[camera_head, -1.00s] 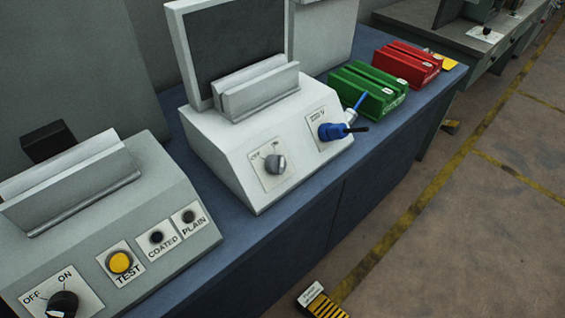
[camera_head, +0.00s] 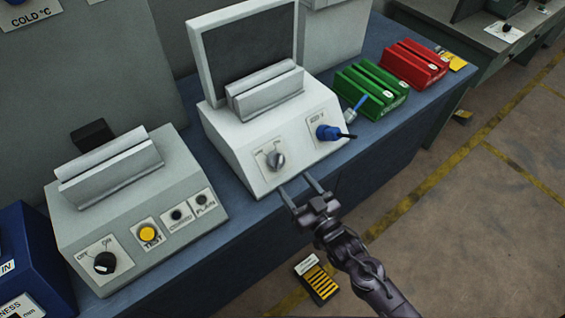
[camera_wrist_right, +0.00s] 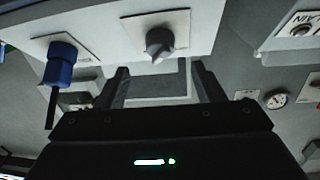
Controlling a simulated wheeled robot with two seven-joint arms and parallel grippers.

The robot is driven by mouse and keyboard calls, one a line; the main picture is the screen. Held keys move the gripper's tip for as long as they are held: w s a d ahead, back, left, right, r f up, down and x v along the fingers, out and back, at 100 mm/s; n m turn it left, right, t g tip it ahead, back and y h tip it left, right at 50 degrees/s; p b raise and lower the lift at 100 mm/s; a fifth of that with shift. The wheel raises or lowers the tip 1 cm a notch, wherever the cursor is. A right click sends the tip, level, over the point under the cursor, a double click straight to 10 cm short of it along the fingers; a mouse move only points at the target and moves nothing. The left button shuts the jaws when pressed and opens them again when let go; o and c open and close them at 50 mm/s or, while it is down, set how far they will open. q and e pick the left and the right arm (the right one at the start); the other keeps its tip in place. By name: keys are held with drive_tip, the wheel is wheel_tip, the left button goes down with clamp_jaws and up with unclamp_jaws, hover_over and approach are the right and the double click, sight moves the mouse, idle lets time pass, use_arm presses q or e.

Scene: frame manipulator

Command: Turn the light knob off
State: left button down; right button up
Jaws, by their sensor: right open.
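A grey knob (camera_head: 275,161) sits on a small white plate on the sloped front of the white machine (camera_head: 238,150) with the dark upright panel. The knob also shows in the right wrist view (camera_wrist_right: 159,42), at the top centre. My right gripper (camera_head: 299,188) is open and empty, with its fingers just below and in front of that knob, apart from it. In the right wrist view the fingers (camera_wrist_right: 160,72) stand spread below the knob. Another knob, black (camera_head: 105,262), with OFF and ON marks, is on the grey machine at left. My left gripper is not in view.
A blue knob (camera_head: 327,132) with a dark lever is right of the grey knob; it also shows in the wrist view (camera_wrist_right: 60,65). Green (camera_head: 371,90) and red (camera_head: 413,64) blocks stand at the back right. A yellow button (camera_head: 147,233) is on the grey machine.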

sight(281, 165)
drive_tip(key=p+x, duration=0.1)
drive_tip(key=x, duration=0.6)
drive_tip(key=shift+w+a+p, duration=0.15)
drive_tip(key=shift+w+p, duration=0.1)
drive_tip(key=shift+p, duration=0.1)
drive_tip(key=c, duration=1)
